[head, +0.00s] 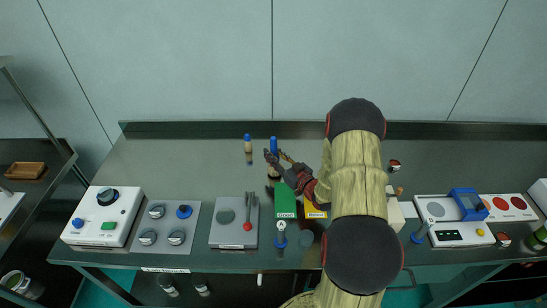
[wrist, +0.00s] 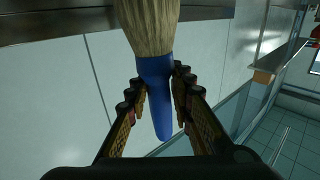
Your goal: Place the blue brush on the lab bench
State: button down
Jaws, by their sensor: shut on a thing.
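My arm hides part of the bench. I cannot tell whether the bristles touch the bench top.
A small blue-topped item (head: 247,142) stands left of the brush. A green box (head: 286,203) and a yellow box (head: 315,211) are in front. A scale-like grey plate (head: 228,232), control panels (head: 103,215) and a white device (head: 455,234) line the front. The back left bench is clear.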

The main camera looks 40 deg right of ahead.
jog(key=shift+f, duration=0.3)
jog(key=shift+f, duration=0.2)
jog(key=c, duration=1.7)
grip_release()
jog(key=shift+o, duration=0.7)
jog(key=shift+r, duration=0.25)
